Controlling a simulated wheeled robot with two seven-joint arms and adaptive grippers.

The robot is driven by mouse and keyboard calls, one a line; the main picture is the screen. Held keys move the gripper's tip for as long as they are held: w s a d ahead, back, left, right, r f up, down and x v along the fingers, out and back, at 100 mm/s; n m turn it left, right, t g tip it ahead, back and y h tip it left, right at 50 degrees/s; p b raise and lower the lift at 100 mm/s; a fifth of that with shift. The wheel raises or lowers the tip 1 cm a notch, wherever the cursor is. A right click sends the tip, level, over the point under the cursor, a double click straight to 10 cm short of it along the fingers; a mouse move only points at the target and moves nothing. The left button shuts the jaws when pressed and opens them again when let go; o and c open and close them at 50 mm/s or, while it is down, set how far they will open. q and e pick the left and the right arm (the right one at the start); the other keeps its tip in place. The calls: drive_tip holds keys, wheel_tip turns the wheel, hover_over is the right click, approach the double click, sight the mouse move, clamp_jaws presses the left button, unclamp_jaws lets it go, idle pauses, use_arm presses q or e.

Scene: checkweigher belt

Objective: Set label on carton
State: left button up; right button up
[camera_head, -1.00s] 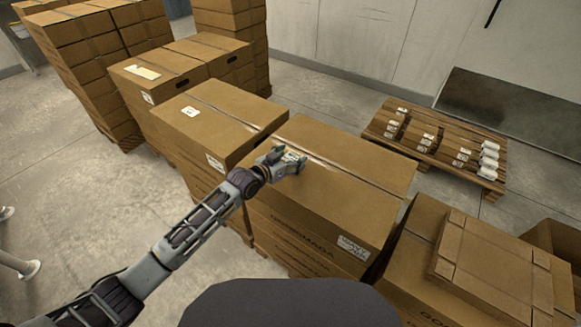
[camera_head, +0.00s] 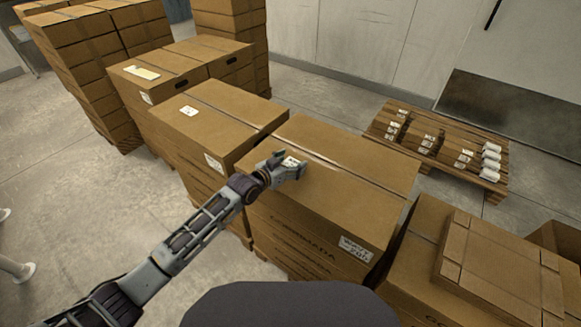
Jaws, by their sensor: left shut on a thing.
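A large brown carton (camera_head: 345,205) stands in the middle of the head view, with tape along its top and a printed label on its front face. My left gripper (camera_head: 290,164) is over the left part of this carton's top. It is shut on a small white label (camera_head: 291,161), which shows between its fingers. Whether the label touches the carton top cannot be told. My right gripper is not in view.
Another carton (camera_head: 215,115) with a white label on top stands close on the left. Stacked cartons (camera_head: 85,60) fill the back left. A flat carton (camera_head: 500,258) lies on a box at right. A wooden pallet (camera_head: 440,145) with small packs is behind.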

use_arm(q)
drive_tip(key=shift+f, duration=0.35)
drive_tip(key=o, duration=0.7)
drive_tip(key=shift+r, duration=0.15)
drive_tip(key=shift+v, duration=5.95)
